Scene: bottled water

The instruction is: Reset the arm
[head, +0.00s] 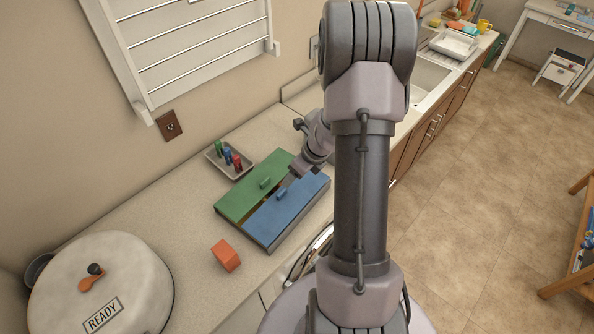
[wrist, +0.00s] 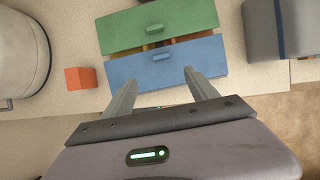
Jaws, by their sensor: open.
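My gripper (wrist: 160,77) is open in the wrist view. Its two fingers are apart with nothing between them. The fingertips overlap the front part of a box with two lids, a green lid (wrist: 160,24) behind and a blue lid (wrist: 165,66) in front. In the head view the box stands on the counter, with the green lid (head: 250,190) and the blue lid (head: 285,210) side by side, a narrow gap between them. My arm's end is by the box's far right corner there. The fingertips are too small to make out in that view.
An orange block (head: 226,256) lies on the counter (head: 190,225) left of the box. A tray (head: 213,160) with small green, blue and red items stands behind. A pale domed appliance marked READY (head: 140,275) is at the front left. A sink (head: 430,75) lies beyond my arm.

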